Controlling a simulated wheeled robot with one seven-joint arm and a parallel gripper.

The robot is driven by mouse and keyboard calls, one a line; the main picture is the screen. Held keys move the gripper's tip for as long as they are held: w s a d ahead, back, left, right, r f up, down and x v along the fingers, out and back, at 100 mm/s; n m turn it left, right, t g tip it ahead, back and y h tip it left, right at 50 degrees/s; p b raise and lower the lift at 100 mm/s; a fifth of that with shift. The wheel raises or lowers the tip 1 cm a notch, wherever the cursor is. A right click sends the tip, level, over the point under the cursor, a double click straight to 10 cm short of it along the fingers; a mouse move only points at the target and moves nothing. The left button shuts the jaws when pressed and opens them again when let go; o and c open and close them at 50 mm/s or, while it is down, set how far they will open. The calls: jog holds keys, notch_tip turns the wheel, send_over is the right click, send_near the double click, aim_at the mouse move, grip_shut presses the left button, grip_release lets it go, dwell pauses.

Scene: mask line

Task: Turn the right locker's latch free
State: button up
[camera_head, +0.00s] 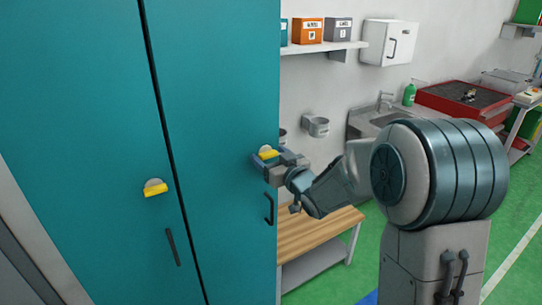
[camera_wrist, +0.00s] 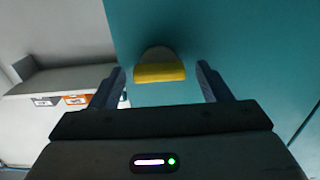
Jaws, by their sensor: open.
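The right locker (camera_head: 220,110) is a tall teal door, shut, with a dark handle (camera_head: 268,209) low near its right edge. Its latch (camera_head: 266,152) is a yellow bar on a grey round base, lying roughly level. In the wrist view the yellow latch (camera_wrist: 160,72) sits between and just beyond the fingertips. My gripper (camera_head: 270,165) is at the latch, and its two fingers show apart in the wrist view (camera_wrist: 160,80), one on each side of the bar. I see gaps between bar and fingers; the fingers hold nothing.
The left locker (camera_head: 80,110) has its own yellow latch (camera_head: 155,188) and dark handle (camera_head: 172,247). A wooden bench (camera_head: 315,232) stands right of the lockers, below my arm. A sink (camera_head: 385,118) and a red-sided tray table (camera_head: 450,105) stand farther back.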

jog(key=c, duration=1)
jog(key=shift+f+b, duration=0.1)
jog(key=shift+b, duration=0.3)
jog(key=n+b, duration=0.6)
jog(key=b, duration=0.3)
jog(key=n+b, duration=0.7)
jog(key=b, duration=0.2)
jog(key=shift+s+a+f, duration=0.1)
jog(key=shift+a+f, duration=0.05)
jog(key=shift+f, duration=0.05)
jog(key=shift+r+n+b, duration=0.1)
jog(key=shift+n+b, duration=1.6)
jog(key=shift+n, duration=0.7)
